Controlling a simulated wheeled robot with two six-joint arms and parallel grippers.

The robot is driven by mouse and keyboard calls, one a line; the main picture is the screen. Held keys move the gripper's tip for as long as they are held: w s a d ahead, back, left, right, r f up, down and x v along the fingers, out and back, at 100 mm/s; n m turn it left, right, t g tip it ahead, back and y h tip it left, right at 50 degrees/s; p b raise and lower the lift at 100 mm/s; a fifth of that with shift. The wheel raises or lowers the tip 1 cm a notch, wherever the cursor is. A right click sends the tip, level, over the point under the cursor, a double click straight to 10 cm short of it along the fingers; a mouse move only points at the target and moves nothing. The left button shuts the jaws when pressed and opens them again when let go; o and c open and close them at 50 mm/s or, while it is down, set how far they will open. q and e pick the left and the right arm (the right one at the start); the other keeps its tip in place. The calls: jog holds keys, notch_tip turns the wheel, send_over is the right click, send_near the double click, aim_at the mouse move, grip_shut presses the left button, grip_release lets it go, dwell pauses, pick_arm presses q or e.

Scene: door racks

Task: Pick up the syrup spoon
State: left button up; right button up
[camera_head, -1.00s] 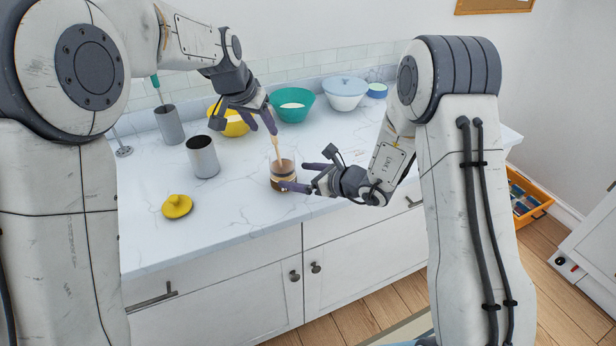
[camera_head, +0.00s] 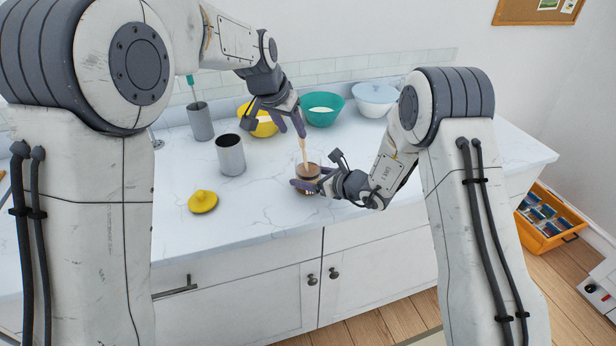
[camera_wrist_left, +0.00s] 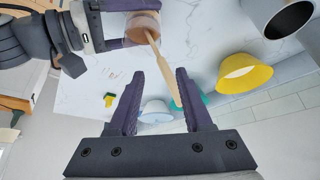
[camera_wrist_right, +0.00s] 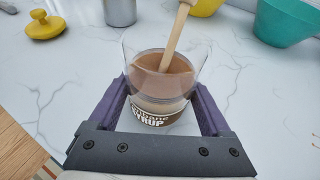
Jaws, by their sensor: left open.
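The syrup spoon (camera_head: 304,152) has a pale wooden handle and stands tilted in a clear syrup jar (camera_wrist_right: 163,85) of brown liquid on the counter. Its lower end is in the jar. My left gripper (camera_head: 292,122) is above the jar, with its open fingers either side of the handle's upper part. In the left wrist view the spoon (camera_wrist_left: 160,65) runs from the jar to between these fingers (camera_wrist_left: 160,80). My right gripper (camera_wrist_right: 160,100) has a finger on each side of the jar, close against the glass; whether it grips is unclear.
A grey canister (camera_head: 230,156) and a yellow lid (camera_head: 203,201) stand left of the jar. Yellow (camera_head: 262,124), teal (camera_head: 323,112) and pale blue (camera_head: 372,100) bowls stand behind. The counter's front edge is close to the jar.

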aim_at(304, 153)
pick_arm(q)
jog(key=shift+o, duration=0.2)
jog(key=shift+w+d+r+n, duration=0.15)
jog(key=shift+w+d+n, duration=0.1)
jog(key=shift+d+n, duration=0.2)
jog(key=w+d+r+n+g+y, duration=0.15)
jog(key=d+r+n+y, duration=0.3)
jog(key=n, duration=0.45)
jog(key=x, duration=0.7)
jog(key=shift+w+a+f, duration=0.25)
jog(key=shift+w+a, duration=0.1)
jog(key=shift+a, duration=0.15)
jog(key=x, duration=0.5)
jog(key=shift+a, duration=0.25)
jog(key=shift+s, duration=0.1)
grip_shut()
